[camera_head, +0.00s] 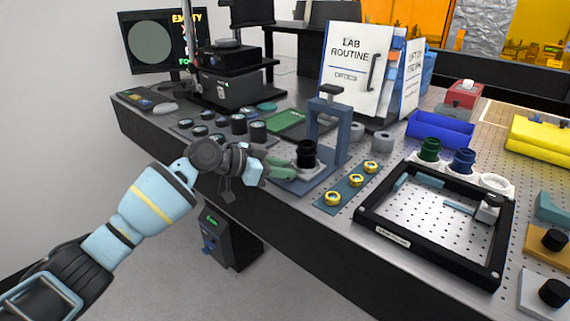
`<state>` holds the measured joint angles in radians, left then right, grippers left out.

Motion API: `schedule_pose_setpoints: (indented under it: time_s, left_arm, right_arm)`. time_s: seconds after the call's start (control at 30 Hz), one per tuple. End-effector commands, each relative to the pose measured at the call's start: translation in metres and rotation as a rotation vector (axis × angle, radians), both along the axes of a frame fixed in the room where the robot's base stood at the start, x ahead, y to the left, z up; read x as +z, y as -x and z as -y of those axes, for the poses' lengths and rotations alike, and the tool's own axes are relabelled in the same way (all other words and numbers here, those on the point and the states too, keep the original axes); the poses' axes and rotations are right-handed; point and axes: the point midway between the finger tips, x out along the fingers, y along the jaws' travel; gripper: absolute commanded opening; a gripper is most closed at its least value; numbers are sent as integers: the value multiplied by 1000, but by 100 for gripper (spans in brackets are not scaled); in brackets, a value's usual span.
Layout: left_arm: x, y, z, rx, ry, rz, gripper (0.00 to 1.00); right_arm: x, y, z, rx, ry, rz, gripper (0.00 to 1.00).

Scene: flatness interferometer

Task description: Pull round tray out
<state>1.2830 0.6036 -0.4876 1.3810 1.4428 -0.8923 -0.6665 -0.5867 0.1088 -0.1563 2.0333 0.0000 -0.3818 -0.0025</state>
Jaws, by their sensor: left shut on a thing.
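A pale grey round tray (313,170) sits low on the blue press-like stand (341,138), with a black cylinder (306,151) upright on it under the stand's arm. My left gripper (294,172) reaches in from the left. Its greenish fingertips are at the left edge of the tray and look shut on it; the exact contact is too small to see. The tray's left part is hidden by the fingers. My right gripper is not in view.
A blue strip with several brass rings (351,182) lies right of the stand, beside a black frame (437,271). Several black round parts (258,131) stand behind my left gripper.

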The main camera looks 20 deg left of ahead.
Motion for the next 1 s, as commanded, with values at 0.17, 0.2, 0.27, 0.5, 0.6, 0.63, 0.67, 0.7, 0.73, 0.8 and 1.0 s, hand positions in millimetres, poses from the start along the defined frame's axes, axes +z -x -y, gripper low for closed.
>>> schedule_pose_setpoints:
  time_s: [0.17,0.2,0.27,0.5,0.6,0.63,0.67,0.7,0.73,0.8,1.0]
  left_arm:
    - [1,0,0,-1,-3,3,0]
    - [0,0,0,-1,-3,3,0]
    - [0,0,0,-1,-3,3,31]
    - [1,0,0,0,-2,2,49]
    - [1,0,0,0,-1,2,49]
    - [1,0,0,0,-1,2,49]
    - [1,0,0,0,-1,2,49]
    - [1,0,-1,0,-1,2,49]
    - [1,1,-2,1,-1,3,49]
    - [3,5,-7,1,0,2,49]
    - [14,24,-27,2,-2,2,49]
  right_arm:
    - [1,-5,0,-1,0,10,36]
    - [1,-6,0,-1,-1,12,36]
    - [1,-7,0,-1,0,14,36]
    - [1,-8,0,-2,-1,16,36]
    - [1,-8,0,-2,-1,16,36]
    - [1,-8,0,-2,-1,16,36]
    - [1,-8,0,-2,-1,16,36]
    - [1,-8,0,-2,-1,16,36]
    - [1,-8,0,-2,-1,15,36]
    - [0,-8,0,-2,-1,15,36]
    - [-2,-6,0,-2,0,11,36]
